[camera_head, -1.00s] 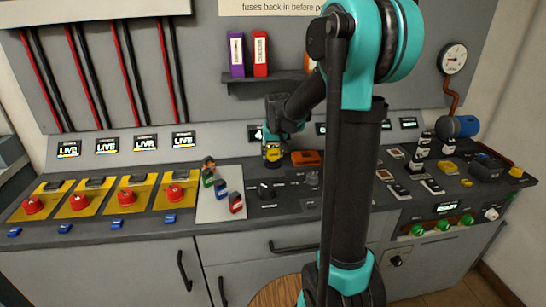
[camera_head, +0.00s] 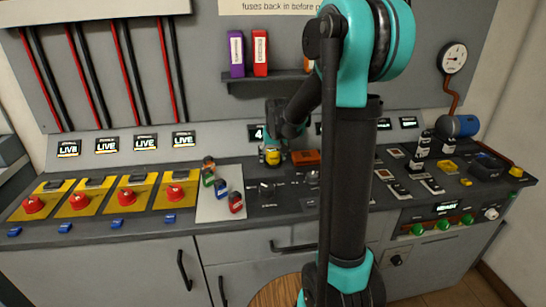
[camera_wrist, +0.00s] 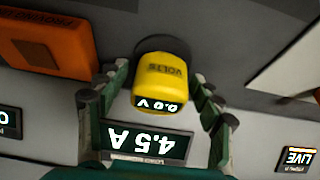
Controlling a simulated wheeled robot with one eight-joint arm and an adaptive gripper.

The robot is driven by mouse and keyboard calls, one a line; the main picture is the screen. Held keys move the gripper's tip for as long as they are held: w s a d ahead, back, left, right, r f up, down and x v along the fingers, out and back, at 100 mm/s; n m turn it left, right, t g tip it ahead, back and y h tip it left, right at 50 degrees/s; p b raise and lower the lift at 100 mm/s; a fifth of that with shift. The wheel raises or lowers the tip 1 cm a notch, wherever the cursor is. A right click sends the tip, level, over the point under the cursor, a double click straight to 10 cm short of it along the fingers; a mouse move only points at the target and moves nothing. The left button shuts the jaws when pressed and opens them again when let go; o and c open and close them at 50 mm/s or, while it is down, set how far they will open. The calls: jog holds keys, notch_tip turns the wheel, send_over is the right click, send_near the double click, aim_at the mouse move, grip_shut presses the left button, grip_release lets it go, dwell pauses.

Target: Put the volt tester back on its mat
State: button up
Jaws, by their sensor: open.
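The volt tester (camera_wrist: 163,75) is yellow, with "VOLTS" on it and a display reading 0.0 V. In the head view it is a small yellow shape (camera_head: 272,157) at the back of the counter. My gripper (camera_wrist: 158,92) is open, with a finger on either side of the tester in the wrist view. Whether the fingers touch it, I cannot tell. In the head view my gripper (camera_head: 273,146) is just above and around the tester, partly covering it.
An orange box (camera_wrist: 45,42) lies beside the tester, also visible in the head view (camera_head: 306,158). A 4.5 A display (camera_wrist: 150,142) is close by. A pale mat (camera_head: 212,211) with several coloured fuses lies to the left. Red knobs (camera_head: 127,198) line the left counter.

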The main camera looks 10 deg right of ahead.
jog(key=v, duration=1.2)
jog(key=shift+r, duration=0.15)
